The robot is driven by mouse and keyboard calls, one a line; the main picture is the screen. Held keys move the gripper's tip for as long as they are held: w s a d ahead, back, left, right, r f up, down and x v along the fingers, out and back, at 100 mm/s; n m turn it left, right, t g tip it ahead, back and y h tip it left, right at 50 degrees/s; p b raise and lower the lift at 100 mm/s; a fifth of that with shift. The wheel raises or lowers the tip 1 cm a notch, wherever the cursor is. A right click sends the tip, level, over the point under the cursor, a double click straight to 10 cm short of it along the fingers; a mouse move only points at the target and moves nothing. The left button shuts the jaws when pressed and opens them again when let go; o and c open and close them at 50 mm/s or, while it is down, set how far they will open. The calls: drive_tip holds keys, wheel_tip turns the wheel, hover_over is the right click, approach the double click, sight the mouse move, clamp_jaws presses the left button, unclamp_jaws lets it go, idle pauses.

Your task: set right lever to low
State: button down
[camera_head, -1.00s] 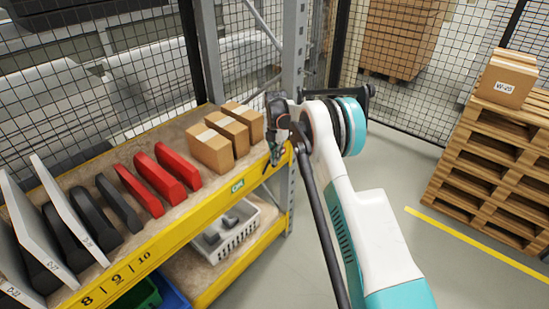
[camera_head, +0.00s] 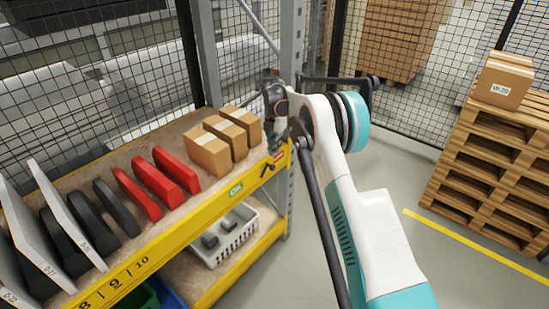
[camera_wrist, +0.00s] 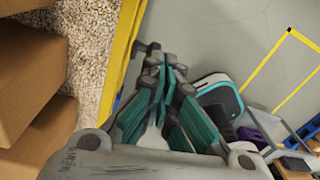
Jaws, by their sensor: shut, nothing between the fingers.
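A small dark lever (camera_head: 267,171) is on the yellow front beam at the right end of the shelf, just left of a small red label (camera_head: 279,156). It looks slanted; its exact setting is too small to read. My gripper (camera_head: 274,146) is just above the lever and label, at the shelf's right corner, and seems apart from the lever. In the wrist view my gripper (camera_wrist: 167,62) has its fingers together and empty, beside the yellow beam (camera_wrist: 122,55). I cannot make out the lever there.
Cardboard boxes (camera_head: 209,153) stand on the shelf left of my gripper, with red parts (camera_head: 158,180) further left. A green label (camera_head: 236,190) is on the beam. A grey upright (camera_head: 292,60) is close behind my gripper. The floor to the right is clear up to pallets (camera_head: 490,165).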

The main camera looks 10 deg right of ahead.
wheel_tip(320, 180, up, 6)
drive_tip(key=shift+w+r, duration=0.2)
idle(0.3)
drive_tip(key=s+r+m+t, duration=0.2)
drive_tip(key=s+r+m, duration=0.55)
drive_tip(key=r, duration=0.65)
drive_tip(key=s+a+r+m+t, duration=0.1)
drive_tip(key=s+r+m, duration=0.25)
drive_tip(key=s, duration=0.35)
drive_tip(key=s+r+m+t, duration=0.1)
drive_tip(key=s+r+m, duration=0.25)
drive_tip(key=s, duration=0.45)
drive_tip(key=s+f+m+t, duration=0.2)
drive_tip(key=s+m, duration=0.4)
drive_tip(key=s, duration=0.7)
drive_tip(key=s+a+f+m+t, duration=0.1)
drive_tip(key=s+f+m, duration=0.3)
drive_tip(key=s, duration=0.9)
drive_tip(key=shift+s+m+t, duration=0.25)
drive_tip(key=shift+m+t, duration=0.15)
drive_tip(key=shift+m, duration=0.75)
drive_tip(key=shift+a, duration=0.2)
